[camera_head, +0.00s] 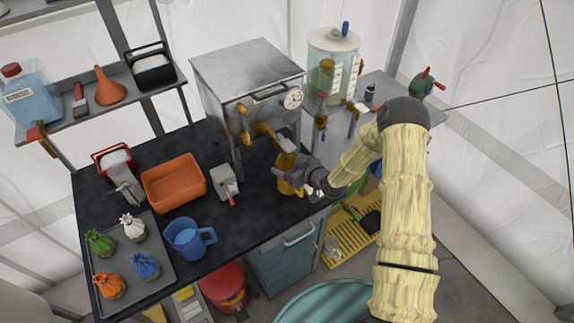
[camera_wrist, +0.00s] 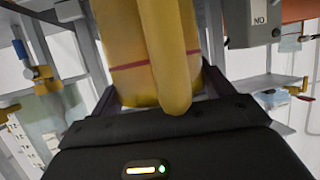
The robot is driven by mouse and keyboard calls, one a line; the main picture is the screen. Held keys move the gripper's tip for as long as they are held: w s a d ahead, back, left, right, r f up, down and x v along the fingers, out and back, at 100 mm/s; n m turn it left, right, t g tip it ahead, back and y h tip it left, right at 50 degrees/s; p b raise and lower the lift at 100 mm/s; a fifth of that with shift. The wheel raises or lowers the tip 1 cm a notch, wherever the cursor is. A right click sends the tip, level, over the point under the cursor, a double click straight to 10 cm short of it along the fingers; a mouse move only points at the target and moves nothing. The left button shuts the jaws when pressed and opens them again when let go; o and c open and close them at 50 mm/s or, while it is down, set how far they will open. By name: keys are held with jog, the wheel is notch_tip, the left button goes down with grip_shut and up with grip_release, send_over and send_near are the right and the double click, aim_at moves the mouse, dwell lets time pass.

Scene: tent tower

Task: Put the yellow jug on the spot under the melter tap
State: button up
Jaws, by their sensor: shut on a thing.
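The yellow jug (camera_head: 287,174) is at the right end of the dark worktop, below and in front of the melter (camera_head: 245,80), a grey metal box with a round gauge. Its yellow-brown tap (camera_head: 262,131) sticks out just above the jug. My gripper (camera_head: 299,178) is shut on the jug from the right. In the wrist view the jug (camera_wrist: 120,50) with its red line and handle stands between the fingers. I cannot tell whether its base touches the worktop. The spot under the tap is hidden or not distinguishable.
A grey box with a red lever (camera_head: 225,183), an orange bin (camera_head: 173,183) and a blue jug (camera_head: 188,240) stand to the left. A tray (camera_head: 165,275) holds several coloured bundles. A clear tank (camera_head: 333,65) stands behind right. The worktop's front middle is clear.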

jog(key=o, duration=0.9)
jog(key=shift+s+a+f, duration=0.15)
jog(key=shift+s+a, duration=0.05)
jog(key=shift+s, duration=0.2)
jog(key=o, duration=0.3)
jog(key=shift+s+a, duration=0.1)
jog(key=shift+a, duration=0.15)
jog(key=shift+o, duration=0.3)
jog(key=shift+a, duration=0.25)
jog(key=shift+s+d, duration=0.3)
jog(key=shift+d, duration=0.2)
jog(key=b+v, duration=0.4)
jog(key=v, duration=0.7)
jog(key=shift+w+r, duration=0.15)
jog(key=shift+r, duration=0.15)
jog(key=shift+d, duration=0.1)
